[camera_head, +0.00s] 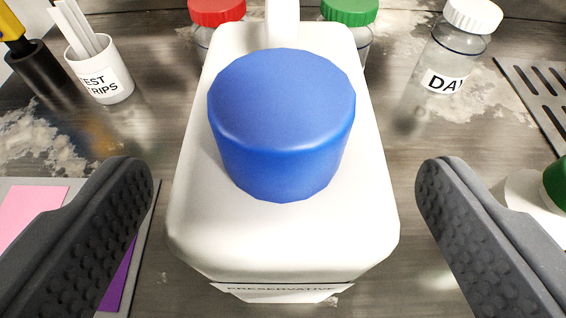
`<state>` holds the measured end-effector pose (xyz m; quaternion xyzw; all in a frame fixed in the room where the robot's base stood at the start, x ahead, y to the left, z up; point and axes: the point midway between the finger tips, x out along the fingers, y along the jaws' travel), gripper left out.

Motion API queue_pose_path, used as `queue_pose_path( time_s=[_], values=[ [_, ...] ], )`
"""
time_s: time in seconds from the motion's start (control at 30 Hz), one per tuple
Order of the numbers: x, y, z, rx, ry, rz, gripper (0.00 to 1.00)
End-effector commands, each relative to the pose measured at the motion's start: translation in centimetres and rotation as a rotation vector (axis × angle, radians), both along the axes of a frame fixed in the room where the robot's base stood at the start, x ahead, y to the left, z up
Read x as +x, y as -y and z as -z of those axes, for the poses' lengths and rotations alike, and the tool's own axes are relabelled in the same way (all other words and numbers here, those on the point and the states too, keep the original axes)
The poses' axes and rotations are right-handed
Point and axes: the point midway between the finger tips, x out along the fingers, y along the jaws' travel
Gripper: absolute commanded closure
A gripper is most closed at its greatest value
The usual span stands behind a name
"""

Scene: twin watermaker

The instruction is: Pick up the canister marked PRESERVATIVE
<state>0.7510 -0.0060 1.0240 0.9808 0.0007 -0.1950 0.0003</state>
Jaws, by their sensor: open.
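The canister marked PRESERVATIVE (285,240) is white with a large blue cap (282,120) and stands upright in the middle of the view. Its label shows at the bottom front, partly cut off by the canister's slope. A white handle part rises behind the cap. My gripper (283,195) is open, with one dark ribbed finger left of the canister and one right of it. A gap shows between each finger and the canister in the picture. The gripper holds nothing. The canister's lower body is hidden.
Behind stand a red-capped bottle (216,14), a green-capped bottle (349,14) and a white-capped bottle (458,55). A test strip cup (104,80) and black holder (38,72) are at left. A slotted plate (540,85) and another green-capped container (535,197) are at right.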

Motion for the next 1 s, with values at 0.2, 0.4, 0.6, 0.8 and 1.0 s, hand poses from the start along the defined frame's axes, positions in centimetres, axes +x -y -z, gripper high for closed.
queue_pose_path(
  time_s=[0.2, 0.4, 0.6, 0.8, 1.0],
  values=[
    [2.3, -0.1, 0.1, 0.001, 0.002, 0.000, 0.18],
    [4.3, -0.1, 0.9, 0.001, -0.003, 0.000, 0.18],
    [4.7, -0.1, 0.9, 0.001, -0.001, 0.000, 0.18],
    [4.7, -0.1, 0.9, 0.001, -0.001, 0.000, 0.46],
    [4.7, -0.1, 0.9, 0.001, -0.001, 0.000, 1.00]
  ],
)
